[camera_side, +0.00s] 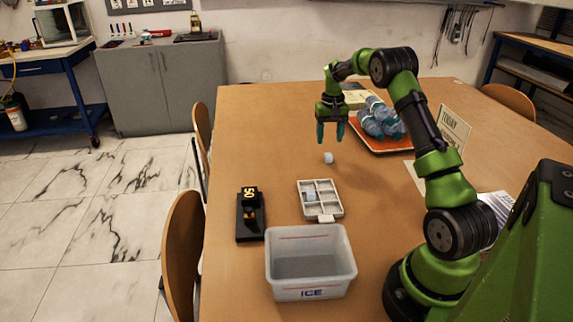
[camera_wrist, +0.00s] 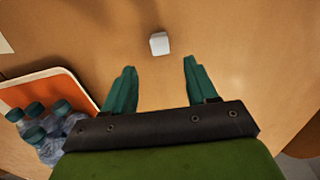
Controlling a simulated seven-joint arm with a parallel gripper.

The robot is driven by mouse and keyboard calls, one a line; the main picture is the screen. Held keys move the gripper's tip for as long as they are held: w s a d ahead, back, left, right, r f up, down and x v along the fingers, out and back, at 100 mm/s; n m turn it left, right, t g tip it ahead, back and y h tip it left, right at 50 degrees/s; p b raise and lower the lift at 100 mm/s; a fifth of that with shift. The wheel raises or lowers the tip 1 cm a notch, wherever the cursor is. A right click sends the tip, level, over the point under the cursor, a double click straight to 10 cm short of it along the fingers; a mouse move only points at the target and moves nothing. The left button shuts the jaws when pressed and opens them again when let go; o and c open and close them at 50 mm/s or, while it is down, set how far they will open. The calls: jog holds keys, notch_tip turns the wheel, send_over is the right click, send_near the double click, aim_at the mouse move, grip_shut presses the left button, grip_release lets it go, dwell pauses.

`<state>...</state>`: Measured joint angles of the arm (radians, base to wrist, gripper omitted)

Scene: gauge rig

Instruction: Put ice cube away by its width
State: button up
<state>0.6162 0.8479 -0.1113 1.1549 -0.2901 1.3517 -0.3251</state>
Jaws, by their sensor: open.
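A small whitish ice cube (camera_side: 328,158) lies alone on the wooden table; it also shows in the wrist view (camera_wrist: 159,43), ahead of the fingertips. My gripper (camera_side: 331,138) is open and empty, pointing down above and behind the cube; its teal fingers (camera_wrist: 158,72) are apart. A black gauge (camera_side: 250,213) with a yellow "50" on it stands to the left on the table. A white divided tray (camera_side: 341,199) has a pale bluish cube (camera_side: 310,196) in a left compartment. A clear white bin (camera_side: 310,287) marked "ICE" stands at the front and looks empty.
An orange tray (camera_side: 394,148) with several water bottles (camera_side: 380,119) is right of my gripper, and close to the left of it in the wrist view. A sign card (camera_side: 453,128) stands behind my arm. Chairs line the left table edge. The table's left middle is clear.

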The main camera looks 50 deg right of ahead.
aim_at(328, 158)
jog(key=shift+a+f, duration=0.2)
jog(key=shift+f, duration=2.55)
jog(key=shift+c, duration=0.3)
grip_shut()
jog(key=shift+r, duration=0.1)
